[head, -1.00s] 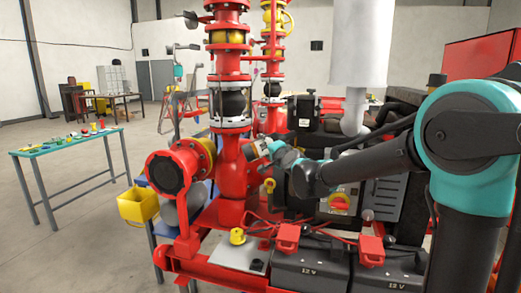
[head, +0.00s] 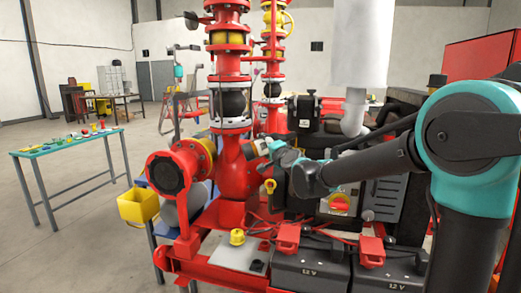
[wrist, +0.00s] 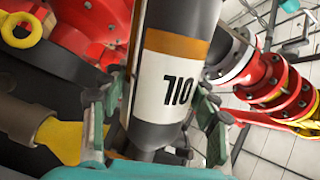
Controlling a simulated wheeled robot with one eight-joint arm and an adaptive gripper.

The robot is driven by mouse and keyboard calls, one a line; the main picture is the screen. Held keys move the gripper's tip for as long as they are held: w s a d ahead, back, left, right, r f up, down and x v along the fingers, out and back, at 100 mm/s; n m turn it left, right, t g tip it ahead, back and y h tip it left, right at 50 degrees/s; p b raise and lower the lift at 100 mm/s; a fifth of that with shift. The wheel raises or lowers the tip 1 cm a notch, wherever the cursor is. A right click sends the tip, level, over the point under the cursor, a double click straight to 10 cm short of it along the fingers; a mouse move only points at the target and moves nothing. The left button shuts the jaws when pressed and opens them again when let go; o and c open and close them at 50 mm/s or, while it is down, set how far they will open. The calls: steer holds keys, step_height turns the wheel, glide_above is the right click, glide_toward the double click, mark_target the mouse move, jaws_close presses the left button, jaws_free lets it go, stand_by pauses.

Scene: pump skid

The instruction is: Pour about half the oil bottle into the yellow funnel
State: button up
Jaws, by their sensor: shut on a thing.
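My gripper (wrist: 150,125) is shut on the oil bottle (wrist: 165,75), a dark grey bottle with an orange band and a white label. The label's lettering is upside down in the wrist view. In the head view the bottle (head: 261,146) is small, partly hidden by my gripper (head: 273,150), and held tilted beside the red pipe column. A yellow cone, apparently the funnel (wrist: 65,140), sits at an olive pipe end at lower left in the wrist view, left of the gripper. No oil stream is visible.
The red pipe column (head: 238,175) stands close left of the gripper. A yellow bucket (head: 138,206) hangs at left.

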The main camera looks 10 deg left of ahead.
steer(key=shift+r+m, duration=0.2)
steer(key=shift+m, duration=0.1)
stand_by(0.4)
stand_by(1.5)
steer(key=shift+f+n, duration=0.6)
steer(key=shift+n, duration=0.7)
steer(key=shift+d, duration=0.1)
steer(key=shift+w+d+f+n+h, duration=0.1)
steer(key=shift+d+f+n+h, duration=0.15)
steer(key=shift+n, duration=0.4)
steer(key=shift+w+d+f+n+h, duration=0.15)
steer(key=shift+f+n, duration=0.15)
steer(key=shift+n, duration=0.4)
steer(key=shift+w+d+f+n+h, duration=0.1)
steer(key=shift+d+f+n+h, duration=0.15)
steer(key=shift+n, duration=0.4)
steer(key=shift+s+a, duration=0.1)
steer(key=shift+a, duration=0.1)
steer(key=n, duration=0.3)
steer(key=a+n, duration=0.1)
steer(key=shift+s+a+r+n+h, duration=0.1)
steer(key=shift+s+n+h, duration=0.2)
steer(key=shift+h, duration=0.05)
